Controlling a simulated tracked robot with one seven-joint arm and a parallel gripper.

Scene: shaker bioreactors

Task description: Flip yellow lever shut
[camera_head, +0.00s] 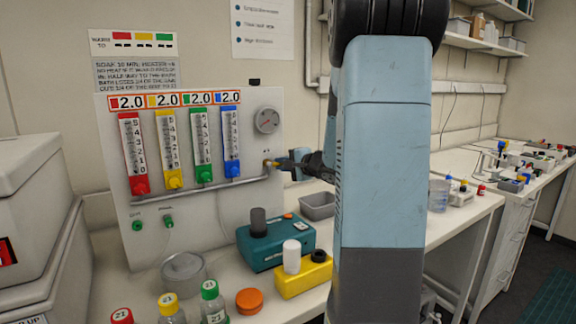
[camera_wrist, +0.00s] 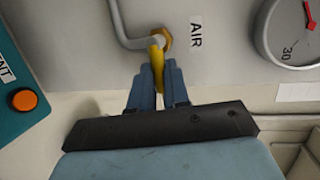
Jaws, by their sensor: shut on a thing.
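The yellow lever (camera_wrist: 157,52) is mounted at the end of a grey pipe, beside a label reading AIR, in the wrist view. Its outer part lies between my gripper's blue fingers (camera_wrist: 158,80), which are closed on it. In the head view the lever (camera_head: 270,163) is a small yellow piece at the right end of the panel's pipe. My gripper (camera_head: 285,163) reaches it from the right, and my arm covers much of the middle of that view. The lever's exact angle is hard to tell.
The upright panel (camera_head: 125,240) carries coloured flow tubes and a round gauge (camera_head: 267,120). A teal device (camera_head: 262,254), a yellow block (camera_head: 302,280) and a grey tray (camera_head: 318,206) sit on the bench below. Capped bottles (camera_head: 213,303) stand at the front.

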